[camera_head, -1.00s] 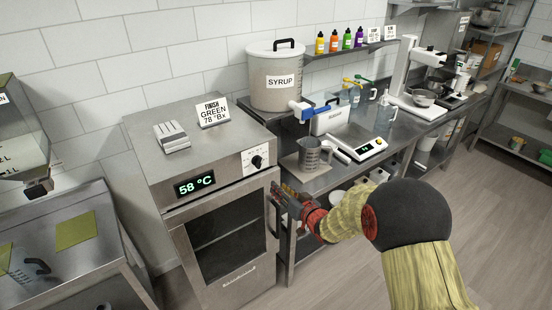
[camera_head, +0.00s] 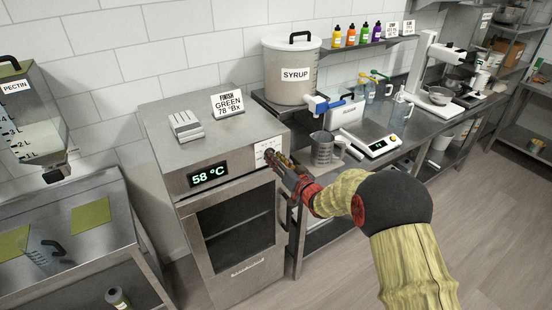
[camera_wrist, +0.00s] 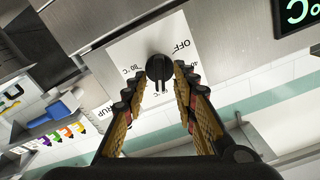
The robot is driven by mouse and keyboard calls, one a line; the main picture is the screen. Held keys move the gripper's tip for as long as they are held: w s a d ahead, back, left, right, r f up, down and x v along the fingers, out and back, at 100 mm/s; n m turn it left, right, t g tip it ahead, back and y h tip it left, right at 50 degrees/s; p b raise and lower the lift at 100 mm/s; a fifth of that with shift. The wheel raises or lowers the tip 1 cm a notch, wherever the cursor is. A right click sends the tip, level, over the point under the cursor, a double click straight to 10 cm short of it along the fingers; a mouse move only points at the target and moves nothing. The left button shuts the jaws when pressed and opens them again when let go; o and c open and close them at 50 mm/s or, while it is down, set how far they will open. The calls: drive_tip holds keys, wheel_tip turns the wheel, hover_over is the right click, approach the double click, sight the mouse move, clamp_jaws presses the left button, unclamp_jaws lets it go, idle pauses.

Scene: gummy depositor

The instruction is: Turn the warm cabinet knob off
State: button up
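The warm cabinet (camera_head: 238,215) is a steel box with a glass door and a lit display (camera_head: 209,175) reading 58 °C. In the head view my gripper (camera_head: 273,156) is at the panel and mostly hides the knob.
The door handle (camera_head: 284,207) sits just below my gripper. A metal scale weight block (camera_head: 185,125) and a sign (camera_head: 228,103) stand on the cabinet top. A measuring jug (camera_head: 322,148), a scale (camera_head: 375,146) and a syrup tank (camera_head: 291,72) are on the right-hand bench.

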drive_tip(key=c, duration=0.3)
drive_tip(key=c, duration=0.4)
clamp_jaws()
